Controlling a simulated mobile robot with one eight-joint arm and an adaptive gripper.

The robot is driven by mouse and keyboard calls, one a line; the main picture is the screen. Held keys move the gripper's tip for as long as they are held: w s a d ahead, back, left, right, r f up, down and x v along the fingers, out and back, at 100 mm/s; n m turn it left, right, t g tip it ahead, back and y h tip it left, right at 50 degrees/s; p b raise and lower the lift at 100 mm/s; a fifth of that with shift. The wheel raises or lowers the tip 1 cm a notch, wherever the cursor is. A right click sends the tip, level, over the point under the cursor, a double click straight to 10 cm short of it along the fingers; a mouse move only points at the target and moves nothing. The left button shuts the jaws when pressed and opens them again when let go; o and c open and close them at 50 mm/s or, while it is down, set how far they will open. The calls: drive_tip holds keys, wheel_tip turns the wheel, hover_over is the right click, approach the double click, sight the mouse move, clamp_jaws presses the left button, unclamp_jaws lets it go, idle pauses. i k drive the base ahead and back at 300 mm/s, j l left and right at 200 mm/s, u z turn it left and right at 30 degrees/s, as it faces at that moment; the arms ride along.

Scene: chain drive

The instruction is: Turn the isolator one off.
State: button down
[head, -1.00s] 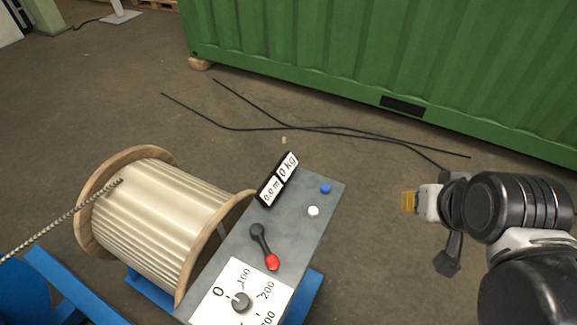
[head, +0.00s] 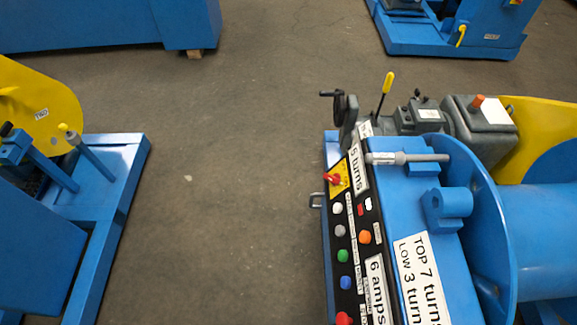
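A red rotary switch (head: 332,178) on a yellow plate (head: 341,176) sits at the far end of the black control panel (head: 340,222) on the blue machine at right. It looks like an isolator, but its number and set position are too small to read. My gripper is not in view now.
Several coloured buttons, including a green one (head: 343,256), line the panel. A blue machine (head: 464,202) with a large drum fills the right. Another blue frame (head: 115,190) stands at left, with clear concrete floor (head: 220,200) between. More blue machinery (head: 445,35) stands behind.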

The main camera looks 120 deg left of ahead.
sight(334, 179)
drive_tip(key=u, duration=3.35)
drive_tip(key=i+j, duration=0.1)
drive_tip(key=j, duration=0.3)
drive_tip(key=i+j+z, duration=0.1)
drive_tip(key=j, duration=0.25)
drive_tip(key=i+j+z, duration=0.1)
drive_tip(key=j, duration=0.3)
